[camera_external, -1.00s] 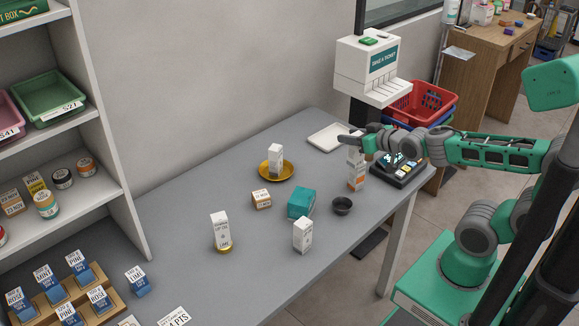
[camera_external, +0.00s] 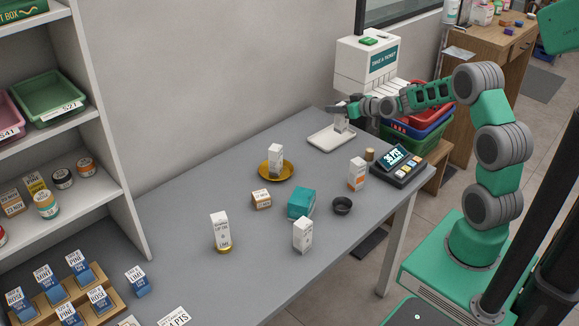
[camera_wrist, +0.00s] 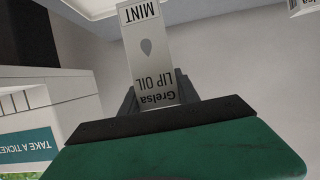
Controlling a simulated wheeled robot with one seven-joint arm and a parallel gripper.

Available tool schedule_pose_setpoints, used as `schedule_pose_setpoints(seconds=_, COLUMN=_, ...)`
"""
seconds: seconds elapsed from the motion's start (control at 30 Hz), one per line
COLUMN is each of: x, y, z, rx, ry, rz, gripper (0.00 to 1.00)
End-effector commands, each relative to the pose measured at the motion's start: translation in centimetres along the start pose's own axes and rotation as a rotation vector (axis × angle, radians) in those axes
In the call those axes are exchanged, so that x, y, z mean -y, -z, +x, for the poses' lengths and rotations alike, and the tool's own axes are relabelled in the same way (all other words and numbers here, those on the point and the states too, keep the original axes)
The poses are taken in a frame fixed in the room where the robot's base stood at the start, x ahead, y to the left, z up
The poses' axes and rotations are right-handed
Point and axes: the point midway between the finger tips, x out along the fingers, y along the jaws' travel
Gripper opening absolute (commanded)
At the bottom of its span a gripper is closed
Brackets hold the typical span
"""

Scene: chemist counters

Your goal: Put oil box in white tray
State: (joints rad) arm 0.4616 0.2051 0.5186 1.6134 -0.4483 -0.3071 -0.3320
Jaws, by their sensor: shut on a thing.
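The white tray (camera_external: 324,145) lies at the far end of the grey counter. My gripper (camera_external: 342,112) is shut on a white lip oil box (camera_external: 341,125), held upright at the back right part of the tray. Whether the box touches the tray floor cannot be told. In the wrist view, the held box (camera_wrist: 148,52) shows upside-down print "Grelsa LIP OIL MINT" between the fingers of my gripper (camera_wrist: 163,104).
A white box with orange (camera_external: 356,174), a small brown cylinder (camera_external: 369,155) and a card terminal (camera_external: 398,165) stand right of the tray. The ticket dispenser (camera_external: 366,65) rises behind it. A teal box (camera_external: 301,203) and dark bowl (camera_external: 342,206) are nearer.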

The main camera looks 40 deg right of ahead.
Motion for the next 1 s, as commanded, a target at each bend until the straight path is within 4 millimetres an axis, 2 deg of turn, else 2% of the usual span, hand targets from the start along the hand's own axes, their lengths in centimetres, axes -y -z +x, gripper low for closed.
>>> schedule_pose_setpoints(seconds=0.03, x=-0.1, y=-1.2, z=1.3, rx=0.009, ry=0.002, rz=0.004, gripper=0.00)
schedule_pose_setpoints(seconds=0.1, x=-0.4, y=-2.0, z=2.9, rx=0.008, ry=0.002, rz=0.004, gripper=0.00)
schedule_pose_setpoints(seconds=0.33, x=-0.9, y=-3.7, z=5.9, rx=0.006, ry=0.001, rz=0.003, gripper=0.00)
schedule_pose_setpoints(seconds=0.5, x=-0.9, y=-6.0, z=6.7, rx=0.007, ry=0.000, rz=0.004, gripper=0.00)
schedule_pose_setpoints(seconds=0.9, x=-0.9, y=-6.8, z=7.0, rx=0.004, ry=-0.001, rz=0.003, gripper=0.00)
schedule_pose_setpoints(seconds=0.93, x=-0.9, y=-6.6, z=6.9, rx=0.005, ry=0.000, rz=0.003, gripper=0.40)
schedule_pose_setpoints(seconds=1.0, x=-0.9, y=-6.6, z=6.9, rx=0.005, ry=0.000, rz=0.003, gripper=0.46)
